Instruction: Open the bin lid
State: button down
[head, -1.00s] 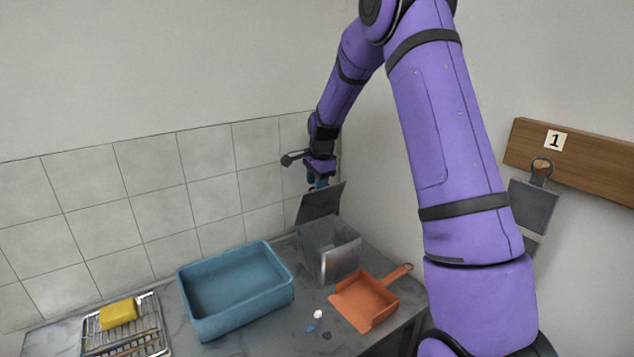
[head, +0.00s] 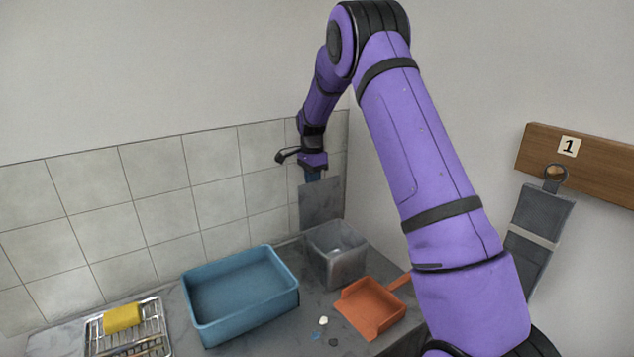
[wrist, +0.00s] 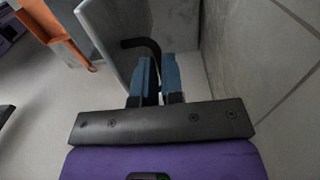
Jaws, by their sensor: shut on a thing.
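The grey metal bin (head: 335,262) stands on the counter in the back corner, and its open top shows the inside. Its flat grey lid (head: 321,204) stands about upright at the bin's back edge. My gripper (head: 313,176) is at the top of the lid, pointing down. In the wrist view, the blue fingers of my gripper (wrist: 158,80) are close together at a dark curved handle (wrist: 140,44) beside the lid plate (wrist: 108,35). The fingers hide part of the handle.
A blue tub (head: 240,297) stands left of the bin. An orange dustpan (head: 369,309) lies in front of it, near small scraps (head: 323,321). A wire rack (head: 155,318) with a yellow sponge (head: 122,318) is at far left. The tiled wall (head: 217,205) is close behind.

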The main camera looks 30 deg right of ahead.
jog(key=shift+w, duration=0.35)
jog(key=c, duration=1.2)
grip_release()
jog(key=shift+c, duration=0.2)
notch_tip(320, 180, up, 11)
